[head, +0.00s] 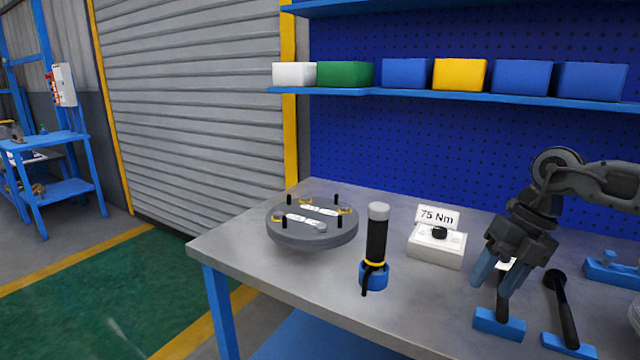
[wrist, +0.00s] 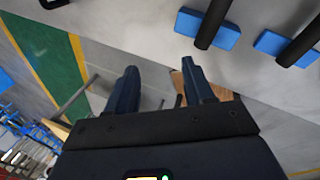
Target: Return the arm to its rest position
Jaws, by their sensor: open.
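My gripper (head: 497,275) is at the right of the head view, above the grey workbench (head: 340,335). Its two blue-grey fingers point down and stand apart with nothing between them. In the wrist view the open fingers (wrist: 160,90) also show empty. In the head view, the fingers overlap a black-handled tool (head: 503,300) in a blue holder; I cannot tell the exact gap. The wrist view shows black handles in two blue holders (wrist: 225,35) beyond the fingers, apart from them.
A round grey flanged part (head: 312,240) with black studs stands at the bench's left. A black torque tool (head: 377,240) stands upright in a blue ring. A white box (head: 437,246) has a "75 Nm" sign. A shelf (head: 400,95) with coloured bins runs behind.

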